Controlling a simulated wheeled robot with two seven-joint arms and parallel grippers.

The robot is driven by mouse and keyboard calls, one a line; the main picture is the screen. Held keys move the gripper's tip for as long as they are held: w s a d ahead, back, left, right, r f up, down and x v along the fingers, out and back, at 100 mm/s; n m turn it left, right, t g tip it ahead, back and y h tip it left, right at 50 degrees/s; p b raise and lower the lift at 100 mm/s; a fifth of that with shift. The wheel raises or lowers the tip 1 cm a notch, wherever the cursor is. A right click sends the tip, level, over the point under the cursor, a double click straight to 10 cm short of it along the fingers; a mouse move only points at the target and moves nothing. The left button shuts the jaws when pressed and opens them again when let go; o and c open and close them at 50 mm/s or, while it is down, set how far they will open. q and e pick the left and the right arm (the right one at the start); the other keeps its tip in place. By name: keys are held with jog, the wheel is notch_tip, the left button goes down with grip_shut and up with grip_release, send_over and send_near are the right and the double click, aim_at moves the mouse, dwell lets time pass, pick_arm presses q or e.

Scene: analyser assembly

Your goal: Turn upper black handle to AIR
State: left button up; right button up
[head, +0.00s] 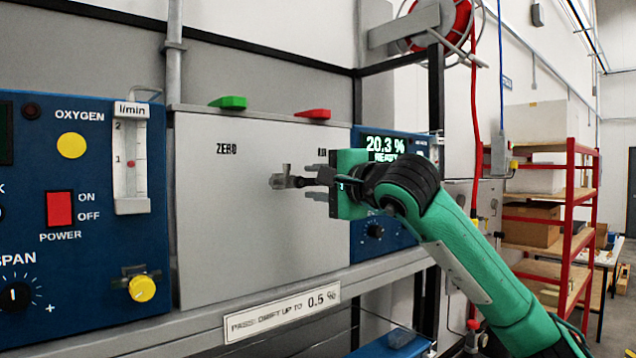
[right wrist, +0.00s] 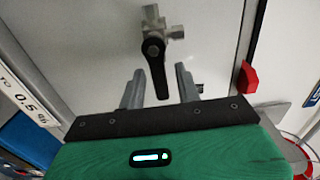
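The black handle (head: 310,180) sits on a metal valve (head: 282,178) in the middle of the pale grey panel and points to the right. In the right wrist view the black handle (right wrist: 155,68) hangs down from the valve (right wrist: 152,22) towards my right gripper (right wrist: 159,75). The right gripper's two grey fingers are apart, one on each side of the handle, with gaps showing. In the head view my right gripper (head: 318,180) reaches the valve from the right. A ZERO label (head: 227,149) is at upper left; a small label (head: 322,149) above the gripper is hard to read. My left gripper is out of view.
A green tag (head: 229,102) and a red tag (head: 312,114) stick out at the panel's top. A blue analyser (head: 100,255) stands left, and a blue display unit (head: 400,146) reading 20.3 % is partly behind my right arm. A shelf edge (head: 210,330) runs below.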

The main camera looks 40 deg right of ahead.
jog(key=s+d+b, duration=0.1)
jog(key=s+b, duration=0.4)
jog(key=s, duration=0.8)
jog(key=shift+s, duration=0.4)
